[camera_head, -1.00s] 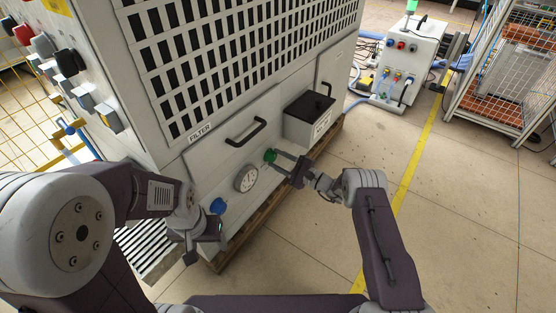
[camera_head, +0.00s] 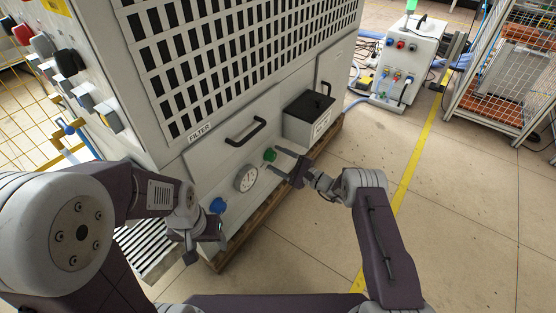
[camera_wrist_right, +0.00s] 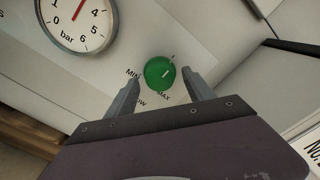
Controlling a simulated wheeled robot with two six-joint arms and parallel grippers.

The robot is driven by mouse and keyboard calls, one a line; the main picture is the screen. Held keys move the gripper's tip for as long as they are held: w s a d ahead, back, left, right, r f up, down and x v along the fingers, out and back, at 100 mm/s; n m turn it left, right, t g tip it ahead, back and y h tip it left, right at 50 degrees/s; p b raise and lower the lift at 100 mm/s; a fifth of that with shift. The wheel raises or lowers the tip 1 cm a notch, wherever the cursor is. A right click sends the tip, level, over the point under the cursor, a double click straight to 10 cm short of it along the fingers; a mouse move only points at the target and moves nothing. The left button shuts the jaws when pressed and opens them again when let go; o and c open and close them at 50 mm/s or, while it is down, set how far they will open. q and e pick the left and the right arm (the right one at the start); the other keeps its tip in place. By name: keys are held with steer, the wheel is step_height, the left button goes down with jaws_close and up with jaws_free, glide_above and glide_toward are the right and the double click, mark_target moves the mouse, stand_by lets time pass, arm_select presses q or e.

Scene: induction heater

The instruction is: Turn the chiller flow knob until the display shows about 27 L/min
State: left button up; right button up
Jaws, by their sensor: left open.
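The green flow knob (camera_head: 270,154) is on the lower front panel of the big grey cabinet. My left gripper (camera_head: 190,252) is open, low at the left, away from the knob. No L/min display is readable.
A round bar gauge (camera_head: 246,179) and a blue knob (camera_head: 217,205) sit left of the green knob. A black-topped box (camera_head: 309,118) juts out to its right. A handle (camera_head: 246,131) is above. The floor at right is clear up to a wire cage (camera_head: 505,85).

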steer(key=p+v, duration=0.5)
steer(key=v, duration=0.4)
